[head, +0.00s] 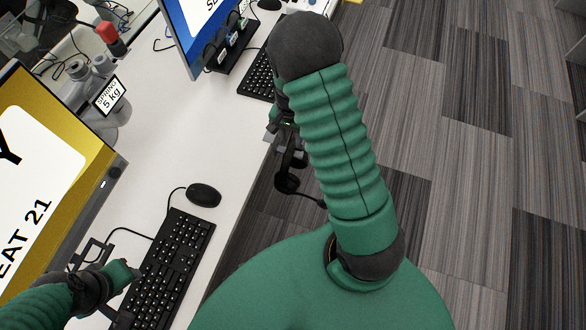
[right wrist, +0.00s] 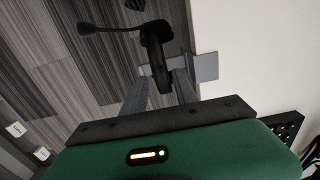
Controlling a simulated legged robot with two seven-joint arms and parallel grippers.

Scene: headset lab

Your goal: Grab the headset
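The black headset (head: 287,172) hangs at the edge of the white desk, partly hidden behind my right arm in the head view. In the right wrist view the headset (right wrist: 156,50) is upright, with its microphone boom pointing left. My right gripper (head: 284,142) is just above it in the head view, mostly covered by my forearm. In the right wrist view the right gripper's grey fingers (right wrist: 160,86) are apart, with the lower part of the headset between them. Contact cannot be told.
The white desk (head: 225,130) carries a near keyboard (head: 172,270), a mouse (head: 204,195), a yellow monitor (head: 55,170), a blue monitor (head: 190,30) and a grey weight labelled 5 kg (head: 112,118). A grey plate (right wrist: 207,67) is beside the headset. Carpeted floor (head: 470,150) is clear at right.

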